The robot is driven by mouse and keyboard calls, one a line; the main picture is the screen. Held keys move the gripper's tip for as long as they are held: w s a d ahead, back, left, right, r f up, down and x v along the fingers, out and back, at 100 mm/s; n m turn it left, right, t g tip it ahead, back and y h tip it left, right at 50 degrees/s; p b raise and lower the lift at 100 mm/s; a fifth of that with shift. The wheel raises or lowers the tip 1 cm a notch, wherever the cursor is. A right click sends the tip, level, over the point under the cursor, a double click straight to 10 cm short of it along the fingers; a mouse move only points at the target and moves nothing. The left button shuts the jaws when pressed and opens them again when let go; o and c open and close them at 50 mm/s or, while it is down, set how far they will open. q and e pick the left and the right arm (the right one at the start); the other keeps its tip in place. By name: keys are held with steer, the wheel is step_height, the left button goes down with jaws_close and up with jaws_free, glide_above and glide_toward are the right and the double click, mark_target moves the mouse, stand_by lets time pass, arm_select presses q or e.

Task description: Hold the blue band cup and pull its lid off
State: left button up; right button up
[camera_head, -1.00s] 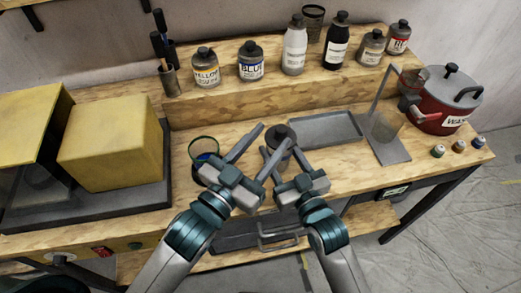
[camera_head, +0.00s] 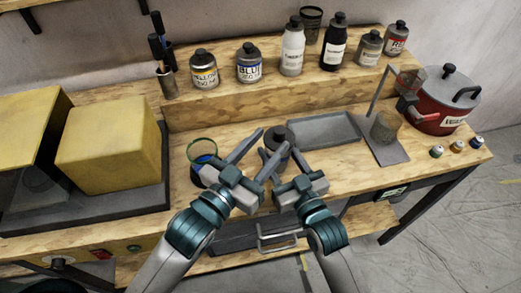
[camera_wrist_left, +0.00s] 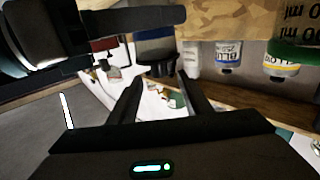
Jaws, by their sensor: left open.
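The blue band cup (camera_head: 277,134) is dark, with a dark lid on top, and stands near the middle of the workbench. In the left wrist view its blue band (camera_wrist_left: 155,33) shows beyond the fingers, in an upside-down picture. My left gripper (camera_head: 270,143) is open, its fingers pointing toward the lid from the front left; the same fingers show in the left wrist view (camera_wrist_left: 160,85), with a gap between them. My right gripper (camera_head: 278,150) reaches in from the front right with its fingers around the cup's body. The finger tips partly hide the cup.
A green-rimmed vessel with blue contents (camera_head: 204,160) stands just left of my left gripper. A grey tray (camera_head: 322,130) lies behind right, beside a stand and a red pot (camera_head: 440,105). Several bottles line the back shelf. A yellow box (camera_head: 110,145) stands at left.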

arm_select(q)
steer(key=x, duration=0.9)
steer(key=shift+w, duration=0.2)
steer(key=shift+d, duration=0.1)
steer(key=shift+c, duration=0.4)
jaws_close()
steer(key=shift+r, duration=0.3)
steer(key=shift+r, duration=0.35)
steer(key=shift+r, duration=0.55)
step_height(320, 180, up, 4)
steer(key=shift+f, duration=0.1)
stand_by(0.6)
